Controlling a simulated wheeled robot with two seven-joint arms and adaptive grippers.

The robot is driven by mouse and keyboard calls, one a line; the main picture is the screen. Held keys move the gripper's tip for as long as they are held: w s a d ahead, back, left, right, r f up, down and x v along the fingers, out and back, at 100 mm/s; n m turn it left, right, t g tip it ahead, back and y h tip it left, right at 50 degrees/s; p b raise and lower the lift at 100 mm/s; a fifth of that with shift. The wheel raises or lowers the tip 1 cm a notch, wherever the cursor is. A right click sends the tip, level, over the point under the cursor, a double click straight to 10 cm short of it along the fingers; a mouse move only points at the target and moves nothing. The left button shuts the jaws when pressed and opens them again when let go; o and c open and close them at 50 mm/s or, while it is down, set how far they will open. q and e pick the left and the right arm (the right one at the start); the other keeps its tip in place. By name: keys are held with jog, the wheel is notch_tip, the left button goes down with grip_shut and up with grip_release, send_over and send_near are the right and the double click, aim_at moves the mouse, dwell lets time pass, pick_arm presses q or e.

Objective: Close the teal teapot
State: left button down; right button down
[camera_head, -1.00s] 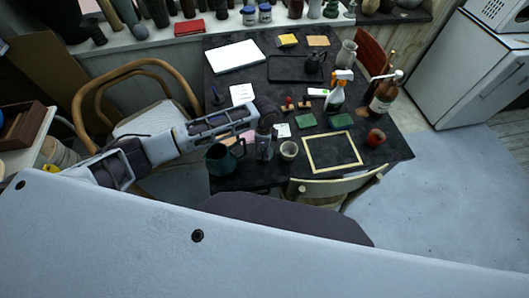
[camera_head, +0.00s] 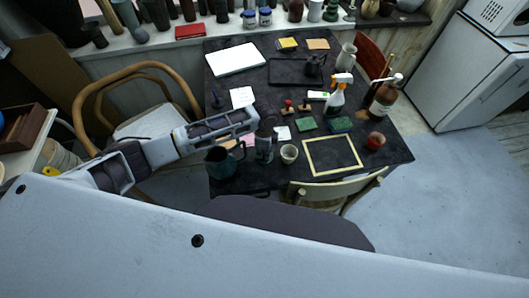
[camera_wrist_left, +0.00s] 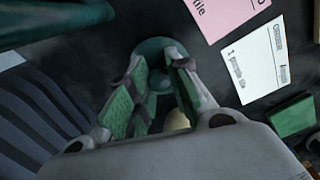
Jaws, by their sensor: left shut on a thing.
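The teal teapot (camera_head: 222,161) stands upright near the table's front left edge. Part of it shows in the left wrist view as a teal curve (camera_wrist_left: 50,20) at the upper left. My left gripper (camera_head: 266,150) points down just right of the teapot. In the left wrist view its green-padded fingers (camera_wrist_left: 158,82) are shut on a round teal piece, which looks like the teapot lid (camera_wrist_left: 152,48). I cannot tell whether the lid touches the table. The teapot's opening is not clear to see. My right gripper is not in view.
A pale cup (camera_head: 289,153) stands close to the right of the left gripper. Farther right lie a yellow frame (camera_head: 333,173) and an apple (camera_head: 376,140). A spray bottle (camera_head: 337,100) and a brown bottle (camera_head: 383,98) stand behind. Chairs stand at the left and front.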

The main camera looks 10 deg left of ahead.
pick_arm(q)
notch_tip(320, 180, up, 10)
dwell(0.6)
